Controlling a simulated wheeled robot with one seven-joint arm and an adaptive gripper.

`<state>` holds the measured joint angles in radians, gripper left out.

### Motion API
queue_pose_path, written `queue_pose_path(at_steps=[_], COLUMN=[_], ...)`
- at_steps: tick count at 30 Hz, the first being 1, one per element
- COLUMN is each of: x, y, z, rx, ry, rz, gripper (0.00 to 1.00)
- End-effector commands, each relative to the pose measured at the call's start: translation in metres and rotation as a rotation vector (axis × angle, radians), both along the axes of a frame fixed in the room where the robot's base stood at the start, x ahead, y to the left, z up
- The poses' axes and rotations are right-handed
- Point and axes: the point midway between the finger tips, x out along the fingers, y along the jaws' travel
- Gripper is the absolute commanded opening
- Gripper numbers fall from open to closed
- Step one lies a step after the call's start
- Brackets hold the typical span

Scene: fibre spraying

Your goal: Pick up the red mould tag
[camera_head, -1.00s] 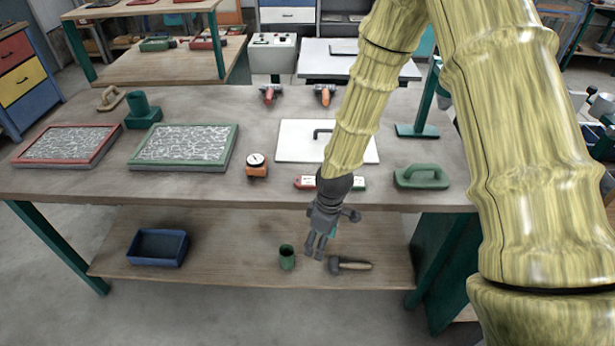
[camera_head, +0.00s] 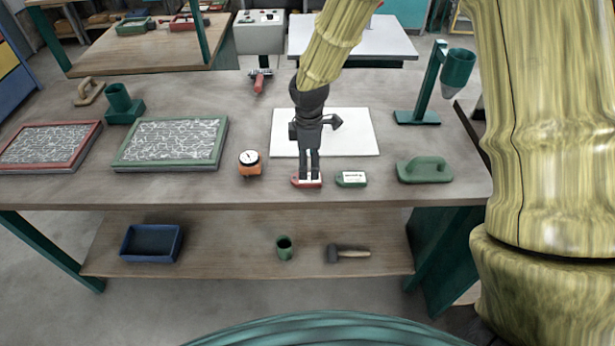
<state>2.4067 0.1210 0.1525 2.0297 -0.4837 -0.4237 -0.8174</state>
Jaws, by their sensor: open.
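The red mould tag (camera_head: 297,182) lies flat near the front edge of the workbench, with a white label on top. My gripper (camera_head: 309,178) points straight down over it, its two dark fingers at the tag and covering its middle. The jaws are open; whether the fingertips touch the tag I cannot tell. A green tag (camera_head: 351,179) with a white label lies just to the right, apart from the red one.
The orange dial gauge (camera_head: 250,163) stands left of the tags, the green float (camera_head: 424,170) to the right. A white board (camera_head: 358,132) lies behind. A green-framed mould (camera_head: 171,144) is farther left. The lower shelf holds a blue tray (camera_head: 151,243), cup and mallet.

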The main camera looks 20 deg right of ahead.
Motion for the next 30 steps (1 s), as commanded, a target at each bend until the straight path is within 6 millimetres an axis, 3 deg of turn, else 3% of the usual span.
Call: queue_pose_path(at_steps=[7,30], x=[0.011,0.012], y=[-0.001,-0.002], z=[-0.018,-0.07], rx=[0.001,-0.001], ry=[0.009,0.009], rz=[-0.002,-0.003], gripper=[0.7,0.7])
